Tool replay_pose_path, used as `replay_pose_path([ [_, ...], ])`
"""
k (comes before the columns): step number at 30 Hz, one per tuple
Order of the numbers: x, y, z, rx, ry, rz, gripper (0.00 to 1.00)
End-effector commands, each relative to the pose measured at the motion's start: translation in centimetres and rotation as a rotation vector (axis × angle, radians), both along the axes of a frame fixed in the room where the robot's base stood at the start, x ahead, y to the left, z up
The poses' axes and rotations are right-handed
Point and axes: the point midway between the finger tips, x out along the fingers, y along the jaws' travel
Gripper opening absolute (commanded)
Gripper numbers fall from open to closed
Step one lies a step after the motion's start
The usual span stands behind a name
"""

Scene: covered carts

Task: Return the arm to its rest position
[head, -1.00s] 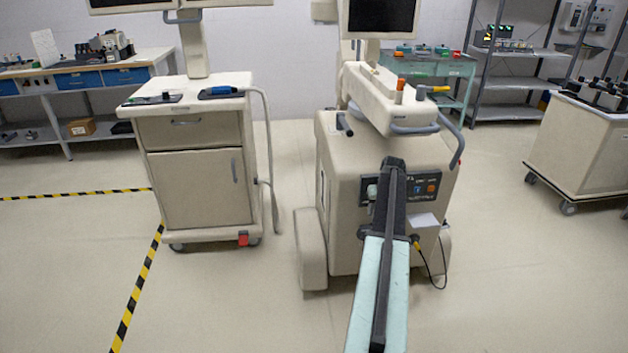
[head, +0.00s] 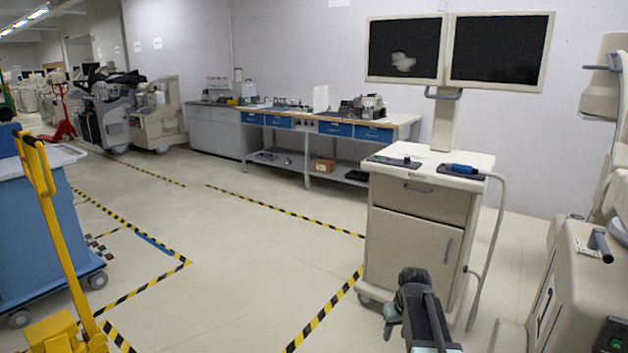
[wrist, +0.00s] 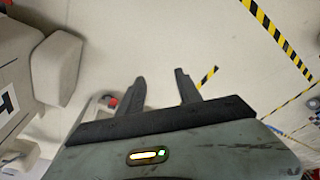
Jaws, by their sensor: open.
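My gripper (wrist: 161,90) shows in the wrist view with its two dark fingers apart and nothing between them. Pale floor lies beyond the fingertips. In the head view my arm (head: 428,318) shows at the bottom, right of centre, in front of the beige cart with two monitors (head: 410,245). I cannot make out the fingers clearly there. In the wrist view a beige machine (wrist: 55,70) stands to the left of the fingers, with a gap between.
A beige machine (head: 575,290) stands close at the right edge. A yellow lift handle (head: 60,240) and a blue cart (head: 35,240) stand at the left. A workbench (head: 300,115) runs along the back wall. Open floor with striped tape (head: 325,308) lies in the middle.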

Motion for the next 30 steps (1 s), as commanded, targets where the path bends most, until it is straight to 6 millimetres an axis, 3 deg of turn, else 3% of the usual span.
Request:
replay_pose_path([
  [1, -1.7, 3.1, -0.1, -0.002, 0.016, 0.029, 0.41],
  [6, -6.9, 10.0, -0.3, -0.006, 0.074, 0.070, 0.41],
  [9, -11.0, 11.8, -0.4, -0.015, 0.121, 0.048, 0.41],
  [12, -15.2, 11.1, -0.5, -0.023, 0.182, -0.049, 0.41],
  [13, -15.5, 10.9, -0.5, -0.023, 0.211, -0.108, 0.41],
  [15, -14.9, 10.9, 2.7, -0.021, 0.206, -0.112, 0.41],
  [20, -14.8, 10.9, 7.0, -0.020, 0.205, -0.110, 0.41],
  [30, -14.7, 10.9, 18.6, -0.019, 0.203, -0.108, 0.41],
])
